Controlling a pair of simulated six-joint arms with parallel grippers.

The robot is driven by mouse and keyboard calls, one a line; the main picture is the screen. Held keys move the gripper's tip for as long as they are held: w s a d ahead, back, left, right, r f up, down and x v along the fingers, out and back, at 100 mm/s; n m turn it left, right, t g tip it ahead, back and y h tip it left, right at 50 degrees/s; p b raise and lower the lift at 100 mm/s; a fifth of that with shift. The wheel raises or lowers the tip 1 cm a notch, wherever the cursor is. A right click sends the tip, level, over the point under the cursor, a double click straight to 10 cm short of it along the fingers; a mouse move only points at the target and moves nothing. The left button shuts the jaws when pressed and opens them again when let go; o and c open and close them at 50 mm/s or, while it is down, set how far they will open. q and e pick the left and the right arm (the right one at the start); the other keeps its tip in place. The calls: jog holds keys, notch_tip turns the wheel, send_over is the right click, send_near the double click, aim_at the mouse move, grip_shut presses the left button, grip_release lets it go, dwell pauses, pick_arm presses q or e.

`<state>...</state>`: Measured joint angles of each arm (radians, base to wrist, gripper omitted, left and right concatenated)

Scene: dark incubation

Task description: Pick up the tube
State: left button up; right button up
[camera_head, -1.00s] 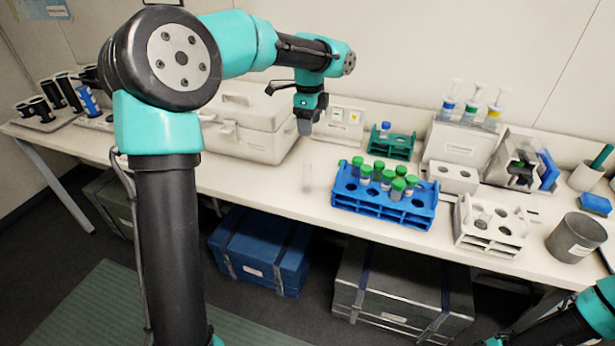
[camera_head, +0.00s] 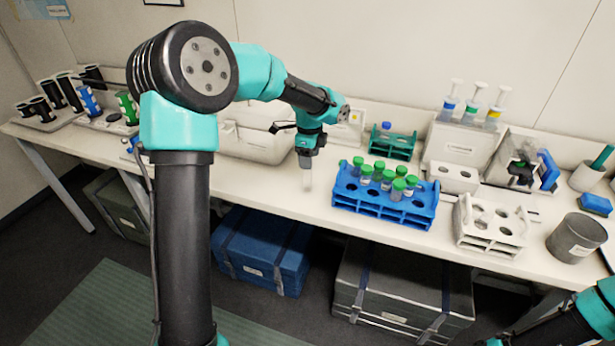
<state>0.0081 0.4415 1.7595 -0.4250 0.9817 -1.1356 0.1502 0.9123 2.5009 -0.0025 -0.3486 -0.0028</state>
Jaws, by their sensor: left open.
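A small clear, pale tube (camera_head: 307,183) stands upright on the white bench, left of the blue rack (camera_head: 383,211). Its upper part is hidden by my left gripper (camera_head: 305,164), which points down right at it. The jaws are open and very small in view; I cannot tell whether they touch the tube. Several green-capped tubes (camera_head: 388,179) stand in the blue rack. Part of my right arm shows in the bottom right corner, but its gripper is out of view.
A white rack (camera_head: 490,226) and a grey beaker (camera_head: 576,238) stand to the right. A teal rack (camera_head: 392,144) is behind the blue one. A pale case (camera_head: 250,147) stands behind my left arm. The bench front left of the tube is clear.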

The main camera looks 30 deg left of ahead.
aim_at(308, 176)
pick_arm(q)
jog(key=shift+a+f, duration=0.15)
jog(key=shift+f, duration=1.15)
jog(key=shift+a+f, duration=0.15)
jog(key=shift+f, duration=1.15)
jog(key=c, duration=1)
